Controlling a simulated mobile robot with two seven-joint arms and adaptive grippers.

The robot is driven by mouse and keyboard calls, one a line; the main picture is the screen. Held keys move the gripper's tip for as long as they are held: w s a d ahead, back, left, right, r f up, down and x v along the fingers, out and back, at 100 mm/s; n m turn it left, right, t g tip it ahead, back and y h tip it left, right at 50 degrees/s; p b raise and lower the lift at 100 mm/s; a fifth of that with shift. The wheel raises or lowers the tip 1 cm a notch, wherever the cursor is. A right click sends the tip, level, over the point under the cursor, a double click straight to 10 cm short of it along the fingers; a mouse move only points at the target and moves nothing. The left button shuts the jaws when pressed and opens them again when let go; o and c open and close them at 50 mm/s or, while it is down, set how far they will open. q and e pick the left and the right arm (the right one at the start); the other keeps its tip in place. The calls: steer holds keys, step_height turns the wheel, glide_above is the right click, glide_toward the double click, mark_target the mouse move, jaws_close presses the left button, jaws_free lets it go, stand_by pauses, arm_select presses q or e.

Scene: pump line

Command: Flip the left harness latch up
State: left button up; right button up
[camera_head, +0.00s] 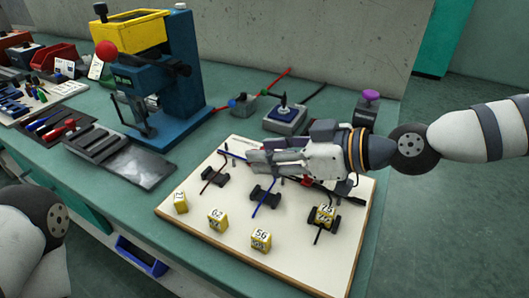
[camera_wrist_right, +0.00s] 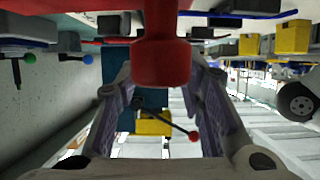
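A cream board (camera_head: 190,232) on the green bench carries several dark latch blocks with coloured wires. The left latch (camera_head: 215,178), with a dark red wire across it, sits at the board's back left. A middle latch (camera_head: 265,196) has a blue wire, and a right latch (camera_head: 328,219) has a black wire and is partly covered by a yellow numbered cube. My right gripper (camera_head: 252,157) is over the back of the board, pointing left, right of the left latch. My left gripper is out of view.
Yellow numbered cubes (camera_head: 217,219) stand along the board's front. A red part (camera_head: 308,181) lies below my right gripper; a red shape (camera_wrist_right: 162,60) looms in the wrist view. A blue press (camera_head: 178,75), grey tray (camera_head: 120,156) and joystick box (camera_head: 285,118) stand around the board.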

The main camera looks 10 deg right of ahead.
steer(key=shift+w+a+f, duration=0.1)
steer(key=shift+w+a, duration=0.2)
steer(key=shift+a, duration=0.15)
jaws_close()
